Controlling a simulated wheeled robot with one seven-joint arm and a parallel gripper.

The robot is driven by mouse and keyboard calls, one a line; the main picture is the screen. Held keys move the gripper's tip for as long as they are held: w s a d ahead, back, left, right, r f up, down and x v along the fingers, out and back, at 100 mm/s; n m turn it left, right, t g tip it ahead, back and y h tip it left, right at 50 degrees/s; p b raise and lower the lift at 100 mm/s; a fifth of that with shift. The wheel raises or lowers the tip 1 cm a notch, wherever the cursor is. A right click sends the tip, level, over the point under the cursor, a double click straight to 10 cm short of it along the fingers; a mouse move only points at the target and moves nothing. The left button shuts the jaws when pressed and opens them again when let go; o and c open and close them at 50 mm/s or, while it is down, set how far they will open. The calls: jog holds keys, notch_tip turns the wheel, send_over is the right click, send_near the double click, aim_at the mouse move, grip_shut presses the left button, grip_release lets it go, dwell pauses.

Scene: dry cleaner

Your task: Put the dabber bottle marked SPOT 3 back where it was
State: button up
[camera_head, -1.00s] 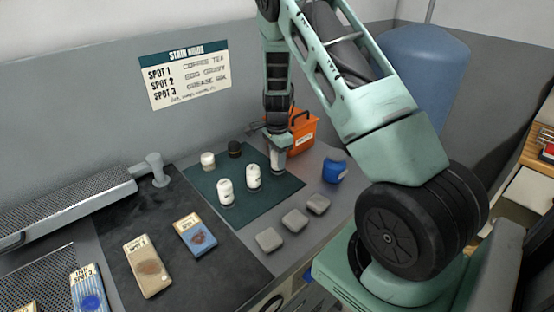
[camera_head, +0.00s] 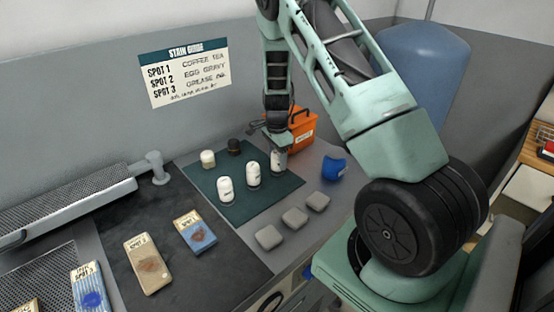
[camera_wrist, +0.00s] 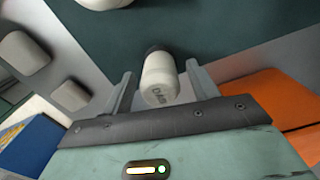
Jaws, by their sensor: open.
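The fingers are apart, with a gap beside the bottle. In the head view my gripper (camera_head: 276,146) is at the right side of the dark green mat (camera_head: 238,208), with this bottle's lower part showing below it. Two more white bottles stand to its left, one in the middle (camera_head: 253,174) and one at the left (camera_head: 225,191). Their markings are too small to read.
Behind the bottles are a cream-topped jar (camera_head: 208,158) and a dark jar (camera_head: 234,147). An orange box (camera_head: 302,133) stands close behind my gripper. A blue container (camera_head: 333,167) and several grey pads (camera_head: 295,217) lie to the right and front. A stain guide (camera_head: 184,73) hangs behind.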

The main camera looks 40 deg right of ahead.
notch_tip(320, 180, up, 11)
jog(key=shift+r+b, duration=0.1)
jog(key=shift+b, duration=0.8)
jog(key=s+a+r+n+y, duration=0.1)
jog(key=s+a+r+n, duration=0.15)
jog(key=a+n, duration=0.65)
jog(key=s+a+r+n+y, duration=0.1)
jog(key=s+a+r+n, duration=0.15)
jog(key=a, duration=1.35)
jog(key=s+a+n, duration=0.4)
jog(key=s+n, duration=0.1)
jog(key=s, duration=0.2)
jog(key=s+a+r+n+h, duration=0.1)
jog(key=s+a+n, duration=0.4)
jog(key=s, duration=0.3)
jog(key=s+a+r+n, duration=0.1)
jog(key=s+a+n, duration=0.3)
jog(key=s+n, duration=0.3)
jog(key=shift+s+a, duration=0.2)
jog(key=shift+s, duration=0.2)
jog(key=shift+r, duration=0.1)
